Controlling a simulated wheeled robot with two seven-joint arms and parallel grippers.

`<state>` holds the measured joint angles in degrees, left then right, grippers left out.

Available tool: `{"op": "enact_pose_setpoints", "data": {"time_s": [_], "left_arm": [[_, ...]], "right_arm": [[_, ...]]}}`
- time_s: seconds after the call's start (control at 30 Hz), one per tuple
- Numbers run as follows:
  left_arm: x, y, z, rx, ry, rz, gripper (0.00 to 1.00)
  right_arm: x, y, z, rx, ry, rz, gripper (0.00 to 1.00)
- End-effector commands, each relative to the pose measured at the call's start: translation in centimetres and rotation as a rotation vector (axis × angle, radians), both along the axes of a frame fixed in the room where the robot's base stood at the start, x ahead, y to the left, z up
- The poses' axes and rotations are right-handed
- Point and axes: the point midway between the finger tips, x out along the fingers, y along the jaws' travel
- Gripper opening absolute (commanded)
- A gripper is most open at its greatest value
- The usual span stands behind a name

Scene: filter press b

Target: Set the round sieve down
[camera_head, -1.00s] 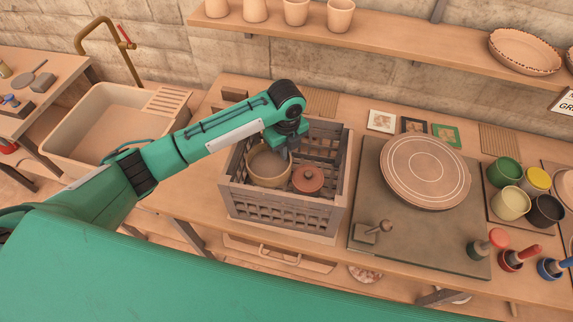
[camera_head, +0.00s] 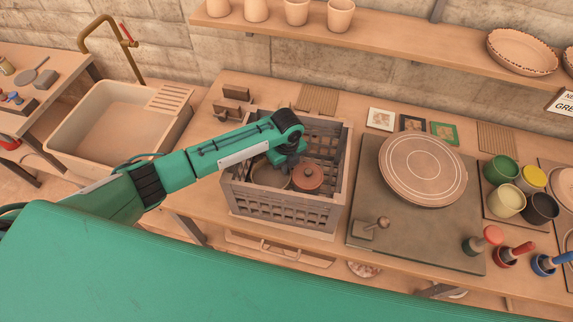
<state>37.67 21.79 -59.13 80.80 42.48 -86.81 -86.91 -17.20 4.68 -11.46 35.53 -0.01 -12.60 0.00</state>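The round sieve (camera_head: 270,178), a tan ring, sits low inside the grey slatted crate (camera_head: 275,213), in its left part. My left arm hides its back and upper rim. My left gripper (camera_head: 287,168) points down into the crate at the sieve's right rim. Its fingertips are largely hidden, but it appears shut on that rim. I cannot tell whether the sieve touches the crate floor. My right gripper is not in view.
A reddish lidded pot (camera_head: 308,178) stands in the crate, close to the right of my gripper. A grey board (camera_head: 400,240) with a round wheel disc (camera_head: 423,170) lies right of the crate. A sink (camera_head: 110,130) is at the left.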

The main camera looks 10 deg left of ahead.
Motion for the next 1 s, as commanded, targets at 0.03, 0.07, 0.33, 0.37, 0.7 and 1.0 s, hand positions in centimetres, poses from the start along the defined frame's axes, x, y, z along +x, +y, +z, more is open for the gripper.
{"op": "enact_pose_setpoints", "data": {"time_s": [0.03, 0.07, 0.33, 0.37, 0.7, 1.0], "left_arm": [[0.0, 0.0, -0.2, 0.0, 0.0, 0.0, 0.06], [0.0, 0.0, -0.1, 0.0, 0.0, 0.0, 0.12], [0.0, 0.0, -0.1, 0.0, 0.0, 0.0, 0.25], [0.0, 0.0, -0.1, 0.0, 0.0, 0.0, 0.25], [0.1, 0.0, 3.5, -0.001, -0.004, -0.002, 0.25], [0.1, -0.1, 9.7, -0.001, -0.004, -0.001, 0.25]], "right_arm": [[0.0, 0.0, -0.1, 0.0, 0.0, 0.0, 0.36], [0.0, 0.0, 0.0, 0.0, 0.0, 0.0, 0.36], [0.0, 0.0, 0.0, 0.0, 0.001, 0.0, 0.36], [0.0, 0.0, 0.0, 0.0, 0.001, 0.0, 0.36], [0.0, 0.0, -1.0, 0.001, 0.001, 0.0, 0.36], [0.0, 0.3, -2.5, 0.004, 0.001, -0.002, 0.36]]}}
